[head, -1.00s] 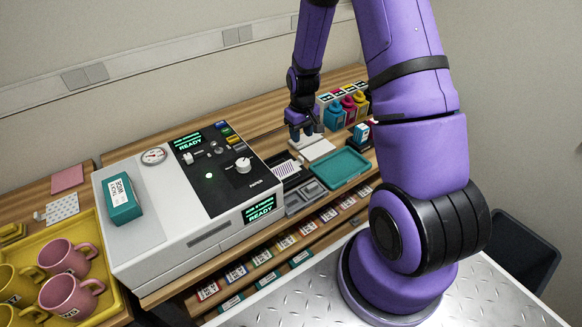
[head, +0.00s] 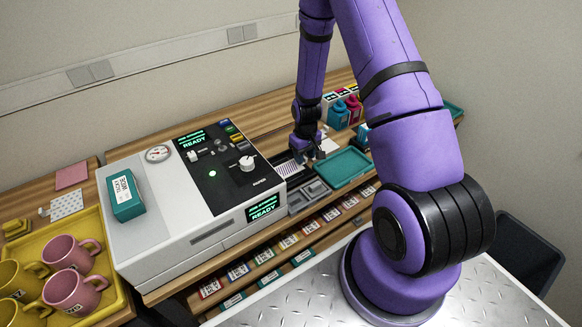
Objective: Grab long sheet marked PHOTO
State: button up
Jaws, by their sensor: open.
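My gripper (head: 309,158) is open and hangs low over the work table, just beyond the right end of the press. A white sheet (head: 328,147) lies just right of it, partly hidden by the gripper and arm. A sheet with dark stripes (head: 287,169) lies left of the gripper, beside the press. No PHOTO marking can be read at this size, so I cannot tell which sheet carries it. I cannot tell whether the fingers touch anything.
The white press (head: 150,225) stands at left with a teal box (head: 126,196) on top. A grey compartment tray (head: 309,194) and an empty teal tray (head: 345,168) lie in front of the gripper. Ink bottles (head: 338,114) stand behind right. Mugs fill a yellow tray (head: 112,285).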

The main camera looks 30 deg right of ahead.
grip_shut()
jog(key=shift+r, duration=0.1)
dwell(0.4)
